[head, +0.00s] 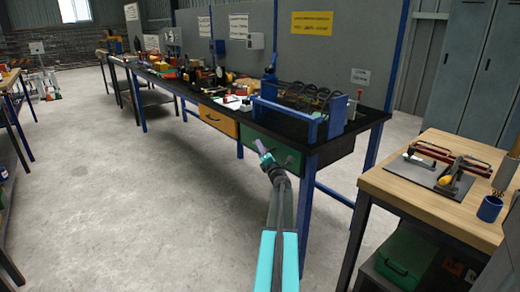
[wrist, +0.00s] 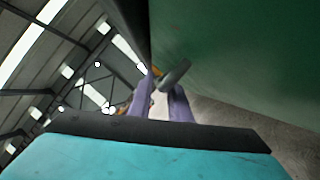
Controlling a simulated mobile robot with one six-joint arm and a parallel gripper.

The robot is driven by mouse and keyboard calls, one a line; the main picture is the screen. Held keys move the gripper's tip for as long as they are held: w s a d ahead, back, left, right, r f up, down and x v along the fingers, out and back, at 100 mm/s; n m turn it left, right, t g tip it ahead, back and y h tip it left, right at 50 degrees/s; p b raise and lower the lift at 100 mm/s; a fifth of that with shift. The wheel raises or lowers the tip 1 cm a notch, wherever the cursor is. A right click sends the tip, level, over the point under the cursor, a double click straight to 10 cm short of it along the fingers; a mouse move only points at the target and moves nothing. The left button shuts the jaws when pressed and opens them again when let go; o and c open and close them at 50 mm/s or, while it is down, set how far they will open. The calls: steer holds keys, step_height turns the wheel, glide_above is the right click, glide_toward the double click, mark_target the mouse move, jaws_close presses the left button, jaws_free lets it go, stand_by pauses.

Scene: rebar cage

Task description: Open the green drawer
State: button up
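The green drawer (head: 268,146) is set under the near end of the long dark workbench and looks closed in the head view. Its dark green front (wrist: 240,55) fills the upper right of the wrist view. A grey bar handle (wrist: 173,75) stands out from that front. My gripper (head: 260,149) is right in front of the drawer front in the head view. In the wrist view its two purple fingers (wrist: 160,88) are apart with a gap between them, and the handle is at their tips. Whether the fingers touch the handle is unclear.
A yellow drawer (head: 218,121) is further left under the same bench (head: 365,118). A blue-ended rack (head: 300,105) stands on top. A wooden table (head: 430,205) with tools is close on the right. The floor left of the bench is clear.

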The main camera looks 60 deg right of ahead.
jaws_close()
